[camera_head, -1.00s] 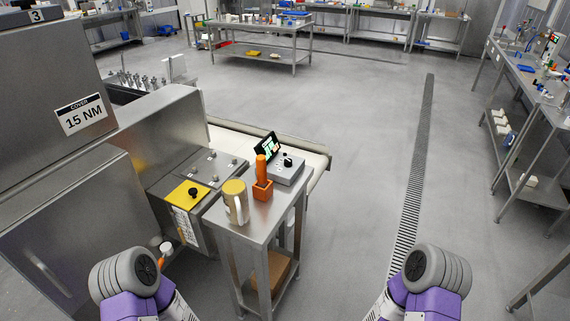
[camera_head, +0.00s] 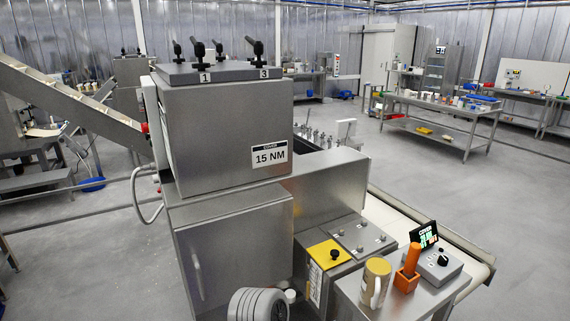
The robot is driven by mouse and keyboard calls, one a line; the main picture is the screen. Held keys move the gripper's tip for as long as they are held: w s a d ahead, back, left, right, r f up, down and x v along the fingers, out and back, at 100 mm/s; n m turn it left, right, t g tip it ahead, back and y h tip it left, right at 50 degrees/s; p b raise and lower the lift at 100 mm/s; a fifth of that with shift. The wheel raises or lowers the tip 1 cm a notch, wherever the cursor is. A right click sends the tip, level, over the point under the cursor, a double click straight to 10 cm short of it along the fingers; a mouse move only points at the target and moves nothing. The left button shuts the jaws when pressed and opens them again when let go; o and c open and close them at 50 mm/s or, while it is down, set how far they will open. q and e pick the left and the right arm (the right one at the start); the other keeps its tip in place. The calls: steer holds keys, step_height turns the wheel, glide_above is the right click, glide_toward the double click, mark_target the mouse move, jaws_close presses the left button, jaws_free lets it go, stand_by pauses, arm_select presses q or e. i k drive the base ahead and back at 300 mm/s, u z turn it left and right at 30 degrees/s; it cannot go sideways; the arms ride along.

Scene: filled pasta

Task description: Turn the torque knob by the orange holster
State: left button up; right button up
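The orange holster (camera_head: 406,281) stands on a small steel table at the lower right, with an orange-handled tool (camera_head: 412,259) upright in it. Just right of it is a grey control box (camera_head: 432,267) with a black torque knob (camera_head: 442,259) on top. A small dark display (camera_head: 424,236) with green and white text stands behind the box. Part of my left arm (camera_head: 258,305) shows at the bottom edge, but its gripper is out of the picture. My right arm and gripper are not in view.
A large steel machine (camera_head: 225,135) labelled 15 NM fills the middle left. A yellow plate (camera_head: 329,253) with a black knob lies beside the table. Open floor lies behind the conveyor (camera_head: 450,240).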

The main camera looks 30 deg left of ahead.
mark_target(443, 260)
steer(key=u, duration=0.55)
steer(key=k, duration=1.3)
steer(key=z, duration=0.1)
steer(key=i, duration=0.5)
steer(key=z, duration=0.7)
steer(key=i, duration=0.8)
steer(key=u, duration=0.8)
steer(key=i, duration=0.55)
steer(key=u, duration=0.6)
